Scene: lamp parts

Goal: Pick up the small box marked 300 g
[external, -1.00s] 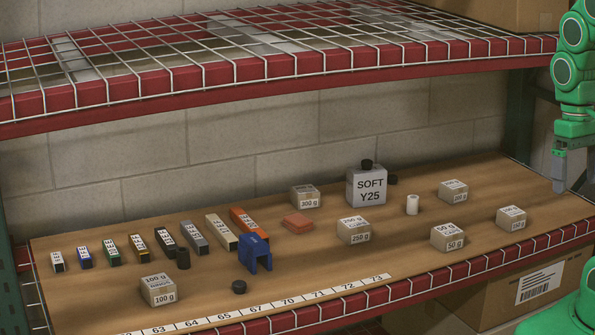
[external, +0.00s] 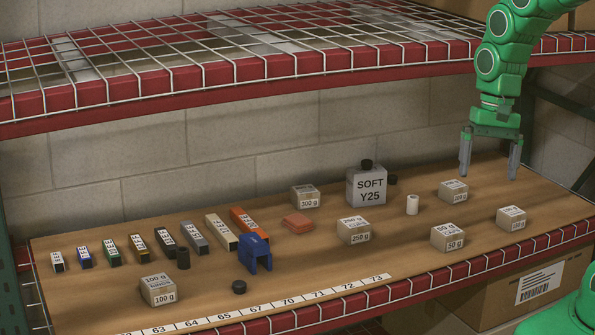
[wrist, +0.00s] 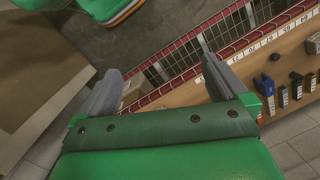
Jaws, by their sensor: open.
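The small box marked 300 g (external: 305,197) sits upright on the wooden shelf board toward the back, left of the grey SOFT Y25 block. Its label faces the front. My gripper (external: 490,172) is open and empty at the right side of the shelf, above and behind the box marked 200 g (external: 453,191). It is well to the right of the 300 g box. In the wrist view my open gripper (wrist: 160,72) points past the shelf's front edge, and the 300 g box cannot be made out there.
The SOFT Y25 block (external: 367,187) stands between the 300 g box and my gripper. An orange piece (external: 298,223) lies in front of the box. A 250 g box (external: 353,230) and a white cylinder (external: 412,205) stand nearby. The red wire shelf (external: 300,75) hangs above.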

